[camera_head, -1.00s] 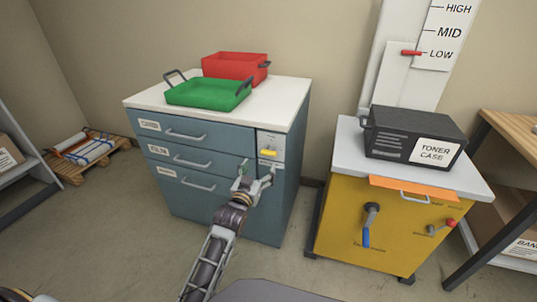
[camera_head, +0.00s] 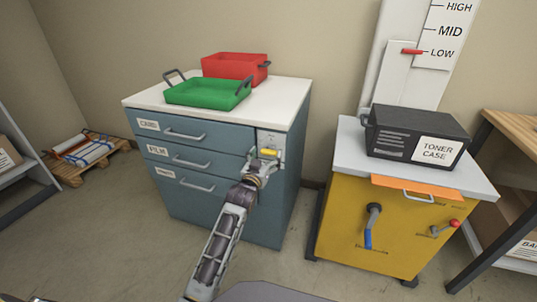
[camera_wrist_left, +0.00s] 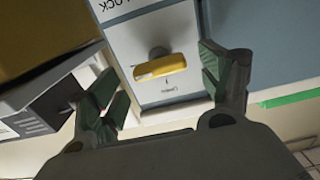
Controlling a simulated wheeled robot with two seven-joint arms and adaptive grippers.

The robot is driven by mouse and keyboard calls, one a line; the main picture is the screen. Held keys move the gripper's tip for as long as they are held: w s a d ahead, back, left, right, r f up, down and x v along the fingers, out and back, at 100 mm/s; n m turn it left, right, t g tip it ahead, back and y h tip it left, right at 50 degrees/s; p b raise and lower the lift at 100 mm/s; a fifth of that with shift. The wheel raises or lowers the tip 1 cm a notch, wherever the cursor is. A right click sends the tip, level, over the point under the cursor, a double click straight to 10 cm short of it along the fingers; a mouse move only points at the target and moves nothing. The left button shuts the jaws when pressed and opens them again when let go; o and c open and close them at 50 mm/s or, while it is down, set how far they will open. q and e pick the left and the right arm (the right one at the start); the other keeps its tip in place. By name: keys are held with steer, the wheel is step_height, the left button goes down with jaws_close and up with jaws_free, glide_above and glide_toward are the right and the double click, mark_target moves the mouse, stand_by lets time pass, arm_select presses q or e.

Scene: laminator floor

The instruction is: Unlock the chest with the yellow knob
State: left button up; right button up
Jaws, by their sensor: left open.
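The chest (camera_head: 215,217) is a blue drawer cabinet with a white top, standing left of centre in the head view. A light lock plate at its upper right carries the yellow knob (camera_head: 268,153), which lies level. In the left wrist view the yellow knob (camera_wrist_left: 160,66) sits on its plate between and just beyond my open fingers. My left gripper (camera_head: 264,160) is at the knob with its jaws apart; the wrist view shows the left gripper (camera_wrist_left: 160,82) too. I cannot tell whether a finger touches the knob. My right gripper does not show.
A green tray (camera_head: 205,95) and a red tray (camera_head: 232,67) stand on the chest. A yellow cabinet (camera_head: 345,225) with levers stands to the right, a black toner case (camera_head: 395,130) on top.

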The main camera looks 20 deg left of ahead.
mark_target(268, 153)
arm_select(q)
steer(key=shift+w, duration=0.4)
steer(key=shift+w+b, duration=0.35)
steer(key=shift+w, duration=0.5)
steer(key=shift+w+d, duration=0.1)
steer(key=shift+w, duration=0.3)
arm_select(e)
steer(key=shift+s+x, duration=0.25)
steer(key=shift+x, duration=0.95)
arm_select(q)
steer(key=c, duration=1)
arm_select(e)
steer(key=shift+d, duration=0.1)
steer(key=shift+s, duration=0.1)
